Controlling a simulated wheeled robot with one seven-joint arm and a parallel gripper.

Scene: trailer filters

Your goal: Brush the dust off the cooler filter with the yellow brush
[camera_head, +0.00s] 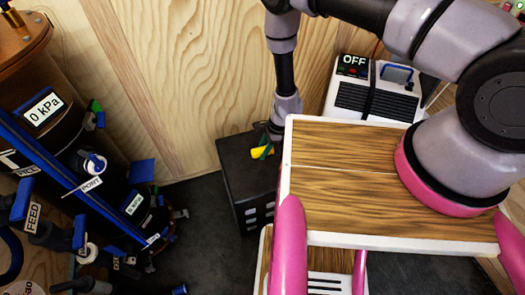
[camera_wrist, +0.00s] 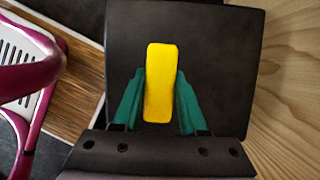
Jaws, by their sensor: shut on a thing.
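My gripper (camera_wrist: 160,88) has green fingers shut on the yellow brush (camera_wrist: 158,100), one finger on each long side, in the wrist view. In the head view the yellow brush (camera_head: 259,153) is a small patch at the end of my arm, above the dark box. Its bristles cannot be made out. A white cooler-like unit (camera_head: 338,101) with a display reading OFF stands at the back right. A black slatted grille (camera_head: 365,99) on it may be the filter; I cannot make out dust on it. My gripper is left of this unit and apart from it.
A black box (camera_head: 235,167) stands by the wooden wall; its dark top (camera_wrist: 225,50) lies behind the brush in the wrist view. A wood-topped surface (camera_head: 345,215) with pink legs fills the front right. Tanks and pipes (camera_head: 85,185) stand left. Dark floor (camera_head: 195,215) lies between.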

